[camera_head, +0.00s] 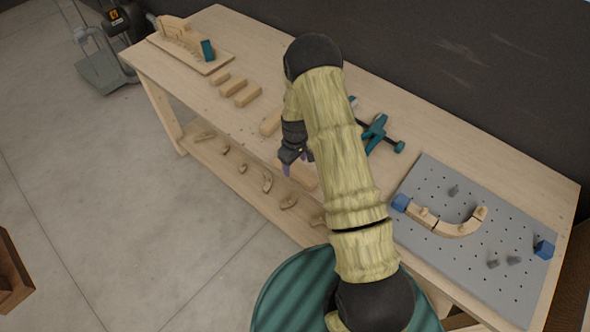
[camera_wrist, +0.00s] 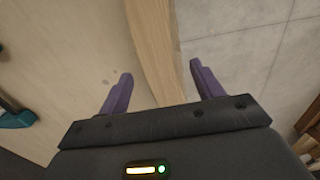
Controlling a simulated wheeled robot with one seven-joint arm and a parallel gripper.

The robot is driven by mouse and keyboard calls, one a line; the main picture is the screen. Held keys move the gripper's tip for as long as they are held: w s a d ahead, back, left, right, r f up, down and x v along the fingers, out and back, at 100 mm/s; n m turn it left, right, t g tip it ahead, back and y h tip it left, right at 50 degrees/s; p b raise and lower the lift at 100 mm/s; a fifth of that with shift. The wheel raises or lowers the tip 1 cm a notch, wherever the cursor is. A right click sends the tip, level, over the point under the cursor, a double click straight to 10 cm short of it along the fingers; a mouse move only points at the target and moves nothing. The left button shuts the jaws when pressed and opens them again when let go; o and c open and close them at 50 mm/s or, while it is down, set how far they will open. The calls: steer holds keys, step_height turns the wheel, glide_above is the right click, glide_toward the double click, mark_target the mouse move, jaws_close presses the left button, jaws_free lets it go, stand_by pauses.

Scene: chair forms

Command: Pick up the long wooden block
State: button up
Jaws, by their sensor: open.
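A long pale wooden block (camera_head: 302,175) lies near the front edge of the workbench, partly hidden behind my arm in the head view. In the wrist view a long wooden piece (camera_wrist: 157,45), which looks like this block, runs from the top edge down between my fingers. My gripper (camera_head: 298,163) points down at the block's left end in the head view. Its purple fingers are apart in the wrist view (camera_wrist: 161,75), one on each side of the wood in the picture. I see no contact; the height gap is unclear.
Several shorter blocks (camera_head: 234,88) lie further left on the workbench (camera_head: 190,92). A green clamp (camera_head: 376,133) is behind my arm. A grey pegboard (camera_head: 430,180) with a curved wooden piece (camera_head: 456,229) is at right. Curved pieces lie on the lower shelf (camera_head: 215,152).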

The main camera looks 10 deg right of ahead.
mark_target(296, 168)
steer(key=shift+d+f+p, duration=0.15)
steer(key=shift+f+p, duration=0.6)
steer(key=shift+f, duration=1.05)
steer(key=c, duration=1.2)
steer(key=shift+r, duration=0.15)
step_height(296, 168, up, 10)
steer(key=b, duration=0.4)
